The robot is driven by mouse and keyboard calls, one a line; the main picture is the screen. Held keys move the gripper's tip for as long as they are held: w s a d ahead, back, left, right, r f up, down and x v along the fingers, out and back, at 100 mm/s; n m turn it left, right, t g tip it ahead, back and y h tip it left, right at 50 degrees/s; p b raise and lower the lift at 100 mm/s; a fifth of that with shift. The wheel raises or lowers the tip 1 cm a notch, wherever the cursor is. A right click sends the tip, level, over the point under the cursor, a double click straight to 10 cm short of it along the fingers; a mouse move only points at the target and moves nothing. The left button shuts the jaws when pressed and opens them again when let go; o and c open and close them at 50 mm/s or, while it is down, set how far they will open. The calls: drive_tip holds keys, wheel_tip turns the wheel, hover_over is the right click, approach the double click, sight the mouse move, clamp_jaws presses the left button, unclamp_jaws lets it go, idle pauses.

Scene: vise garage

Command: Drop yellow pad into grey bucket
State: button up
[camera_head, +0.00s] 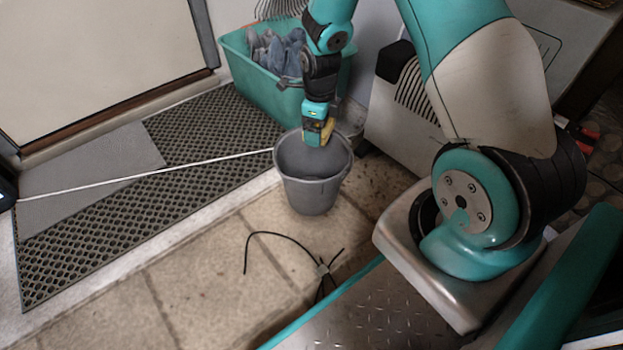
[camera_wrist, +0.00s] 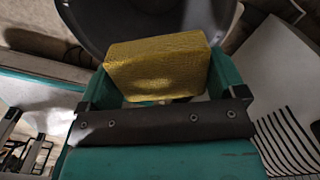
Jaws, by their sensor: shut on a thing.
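The yellow pad (camera_wrist: 158,67) is held between the fingers of my gripper (camera_wrist: 160,85) in the wrist view. It also shows as a small yellow patch (camera_head: 327,131) in the head view. The grey bucket (camera_head: 312,194) stands upright on the tiled floor. My gripper (camera_head: 319,134) points down over the bucket's mouth and is shut on the pad. In the wrist view the bucket's dark rim and inside (camera_wrist: 85,18) lie beyond the pad. The pad hides part of the bucket's inside. The exact height of the pad over the rim is hard to tell.
A green crate (camera_head: 262,91) with grey-blue cloths (camera_head: 280,52) stands behind the bucket. A white box-shaped appliance (camera_head: 393,121) stands to the right. A dark mat (camera_head: 206,124) lies left, crossed by a white rod (camera_head: 150,175). A black cable (camera_head: 283,238) lies in front.

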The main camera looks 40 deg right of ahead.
wheel_tip(320, 180, down, 6)
drive_tip(key=b, duration=0.6)
drive_tip(key=shift+b, duration=0.3)
drive_tip(key=o, duration=0.6)
drive_tip(key=shift+r, duration=0.1)
wheel_tip(320, 180, up, 17)
drive_tip(key=p, duration=1.1)
drive_tip(key=shift+r, duration=0.15)
